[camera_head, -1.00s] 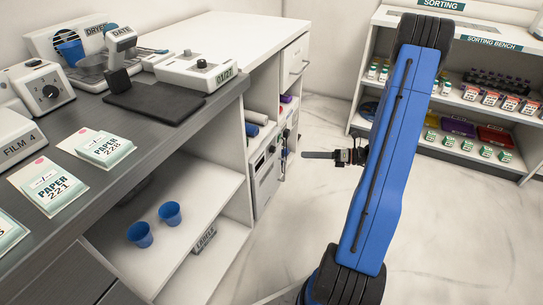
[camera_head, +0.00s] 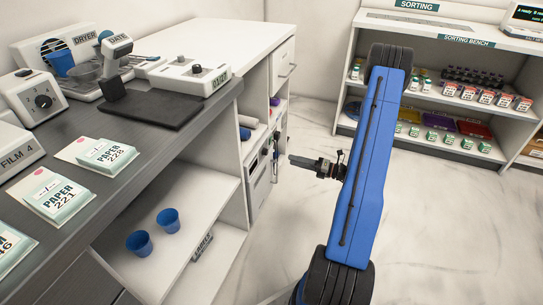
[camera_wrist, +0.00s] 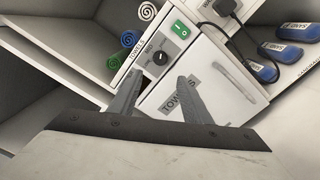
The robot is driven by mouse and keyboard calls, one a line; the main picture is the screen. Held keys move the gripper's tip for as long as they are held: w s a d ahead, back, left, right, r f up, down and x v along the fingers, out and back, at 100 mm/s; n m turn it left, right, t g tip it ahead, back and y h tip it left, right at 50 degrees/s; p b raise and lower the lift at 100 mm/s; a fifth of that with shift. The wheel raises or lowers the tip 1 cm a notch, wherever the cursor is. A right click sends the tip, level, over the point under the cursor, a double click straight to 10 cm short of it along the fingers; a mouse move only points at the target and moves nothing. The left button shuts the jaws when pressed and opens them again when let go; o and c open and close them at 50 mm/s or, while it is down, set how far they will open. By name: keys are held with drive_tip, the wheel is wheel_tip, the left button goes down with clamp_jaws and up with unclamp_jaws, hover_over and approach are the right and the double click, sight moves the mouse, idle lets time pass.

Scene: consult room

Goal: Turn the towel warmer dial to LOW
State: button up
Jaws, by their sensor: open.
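The towel warmer (camera_wrist: 208,82) is a white box with a handled door and a TOWELS label, tilted in the wrist view. Its front panel carries a dark round dial (camera_wrist: 160,57) and a green switch (camera_wrist: 180,30). The dial's setting is too small to read. In the head view the warmer (camera_head: 261,182) sits in the white cabinet, seen at a steep angle. My gripper (camera_wrist: 157,80) is open and empty, its two fingers reaching toward the panel with the dial between and beyond their tips. In the head view my gripper (camera_head: 291,160) appears just right of the cabinet, apparently apart from it.
Rolled towels (camera_wrist: 130,39) lie in the cubby beside the warmer. A black plug and cable (camera_wrist: 226,8) are close to the warmer's upper side. Blue items (camera_wrist: 282,50) lie on a shelf to the right. The sorting bench (camera_head: 470,42) stands behind; open floor lies between.

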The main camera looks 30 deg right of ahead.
sight(265, 152)
drive_tip(key=x, duration=1.1)
drive_tip(key=shift+w+a, duration=0.25)
drive_tip(key=shift+a, duration=0.05)
drive_tip(key=c, duration=1)
